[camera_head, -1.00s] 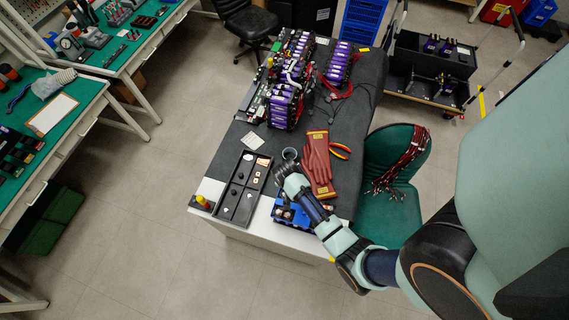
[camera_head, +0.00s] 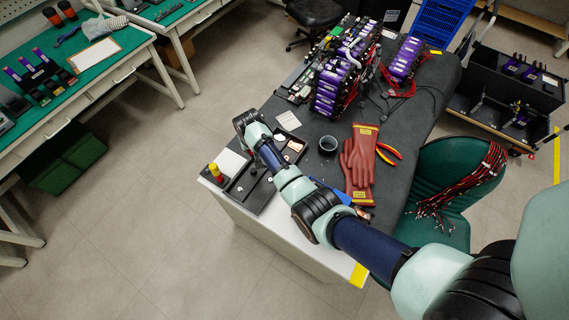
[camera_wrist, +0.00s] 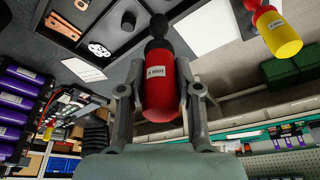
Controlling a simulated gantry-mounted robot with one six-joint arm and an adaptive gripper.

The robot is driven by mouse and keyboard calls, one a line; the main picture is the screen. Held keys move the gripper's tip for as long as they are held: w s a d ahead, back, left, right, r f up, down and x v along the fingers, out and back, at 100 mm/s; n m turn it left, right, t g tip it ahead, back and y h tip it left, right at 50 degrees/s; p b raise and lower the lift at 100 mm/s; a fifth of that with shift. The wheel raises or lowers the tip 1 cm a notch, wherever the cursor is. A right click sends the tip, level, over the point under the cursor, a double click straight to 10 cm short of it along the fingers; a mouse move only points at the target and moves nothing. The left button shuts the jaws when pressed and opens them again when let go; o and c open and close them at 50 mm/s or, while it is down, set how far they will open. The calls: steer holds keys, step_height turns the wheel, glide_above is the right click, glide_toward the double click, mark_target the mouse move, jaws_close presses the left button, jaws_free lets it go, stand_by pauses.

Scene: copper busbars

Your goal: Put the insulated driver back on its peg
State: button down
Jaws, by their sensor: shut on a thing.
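A red-handled insulated driver (camera_wrist: 165,90) with a black neck and a white label is between the two fingers of my gripper (camera_wrist: 162,95) in the wrist view. The fingers are shut on its handle. In the head view my gripper (camera_head: 243,121) is past the far end of the black tray, and the driver is hidden there. A second driver, yellow and red (camera_head: 214,171), stands on a small black base at the table's left corner. It also shows at the upper right of the wrist view (camera_wrist: 277,32), apart from the held driver. I cannot make out an empty peg.
A black compartment tray (camera_head: 232,194) with small parts lies under my arm. Red gloves (camera_head: 359,160), orange pliers (camera_head: 389,152) and a dark cup (camera_head: 328,145) lie to the right. The purple battery modules (camera_head: 338,83) stand behind.

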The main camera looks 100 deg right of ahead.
steer(key=w+f+n+b, duration=0.2)
steer(key=w+n+b, duration=0.1)
steer(key=w+b, duration=0.7)
steer(key=w+f+n+t+b, duration=0.1)
steer(key=w+f+n+b, duration=0.1)
steer(key=w+b, duration=0.8)
steer(key=shift+w+d+f+n+t+y+b, duration=0.3)
steer(key=shift+d+f+n+b, duration=0.1)
steer(key=shift+f+b, duration=0.15)
steer(key=shift+a+p, duration=0.1)
steer(key=shift+p, duration=0.3)
steer(key=shift+f, duration=0.1)
steer(key=shift+f+b, duration=0.65)
steer(key=shift+f, duration=0.25)
steer(key=shift+f, duration=0.2)
